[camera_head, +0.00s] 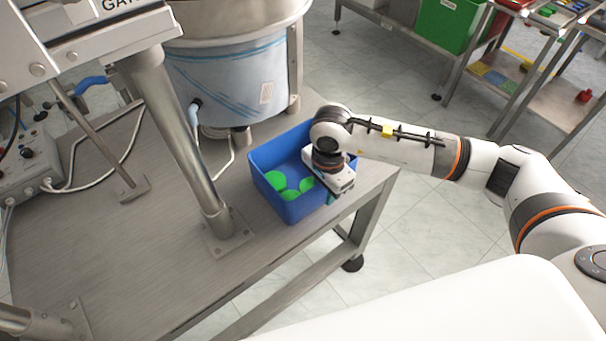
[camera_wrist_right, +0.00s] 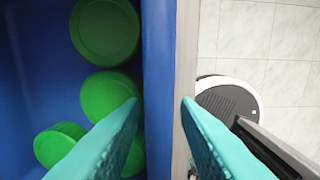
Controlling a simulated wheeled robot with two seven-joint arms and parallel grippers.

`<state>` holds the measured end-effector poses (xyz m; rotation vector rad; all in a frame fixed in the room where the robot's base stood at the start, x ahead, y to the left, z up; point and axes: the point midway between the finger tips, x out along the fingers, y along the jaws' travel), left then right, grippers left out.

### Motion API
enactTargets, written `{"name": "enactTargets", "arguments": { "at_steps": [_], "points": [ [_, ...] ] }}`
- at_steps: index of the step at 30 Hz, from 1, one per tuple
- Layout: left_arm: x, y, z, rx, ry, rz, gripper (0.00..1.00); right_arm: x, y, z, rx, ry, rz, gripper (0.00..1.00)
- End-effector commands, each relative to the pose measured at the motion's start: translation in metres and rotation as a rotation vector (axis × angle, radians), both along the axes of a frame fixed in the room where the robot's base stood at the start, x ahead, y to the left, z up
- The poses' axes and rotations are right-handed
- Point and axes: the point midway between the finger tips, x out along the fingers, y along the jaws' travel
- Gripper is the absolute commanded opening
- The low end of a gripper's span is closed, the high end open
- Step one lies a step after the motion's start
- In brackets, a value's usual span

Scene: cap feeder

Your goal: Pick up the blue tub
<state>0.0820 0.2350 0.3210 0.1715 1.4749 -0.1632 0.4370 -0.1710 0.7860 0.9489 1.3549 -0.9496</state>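The blue tub (camera_head: 269,196) stands upright near the right edge of the metal table, with several green caps (camera_head: 290,195) inside. My right gripper (camera_head: 332,197) is at the tub's right-hand wall in the head view, its fingers mostly hidden by the wrist. In the right wrist view, its teal fingers (camera_wrist_right: 161,102) are apart, the left one over the inside of the tub and the right one outside. The tub's wall (camera_wrist_right: 156,50) runs through the gap, with space showing beside it. My left gripper is not in view.
The metal table (camera_head: 130,240) is clear at front left. A green crate (camera_head: 447,22) sits on a shelf at the back. Open floor lies right.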

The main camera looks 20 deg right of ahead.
Motion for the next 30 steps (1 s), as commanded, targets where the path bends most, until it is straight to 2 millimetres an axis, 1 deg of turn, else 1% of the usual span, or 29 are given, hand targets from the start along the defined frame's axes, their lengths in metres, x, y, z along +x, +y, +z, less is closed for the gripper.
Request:
{"name": "enactTargets", "arguments": {
  "at_steps": [7,8,12,13,23,25,28,30],
  "points": [
    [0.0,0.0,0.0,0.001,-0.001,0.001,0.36,0.0,0.0,-0.002,0.0,-0.001,0.001,0.29],
    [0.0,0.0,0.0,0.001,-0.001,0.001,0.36,0.0,0.0,-0.002,0.0,-0.001,0.001,0.26],
    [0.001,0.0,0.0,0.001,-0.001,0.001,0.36,0.0,0.0,-0.002,0.0,-0.001,0.001,0.03],
    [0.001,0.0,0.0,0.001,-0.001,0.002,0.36,0.0,0.0,-0.002,0.0,-0.001,0.001,0.0],
    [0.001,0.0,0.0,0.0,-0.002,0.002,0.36,0.001,0.0,-0.001,0.001,-0.003,0.0,0.0],
    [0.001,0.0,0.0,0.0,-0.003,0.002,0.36,0.001,0.0,0.002,0.001,-0.004,0.0,0.0],
    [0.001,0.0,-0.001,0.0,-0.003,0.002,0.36,0.002,0.0,0.013,0.001,-0.007,-0.001,0.0],
    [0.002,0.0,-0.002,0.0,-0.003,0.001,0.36,0.002,0.0,0.025,0.001,-0.008,0.001,0.0]
  ]
}}
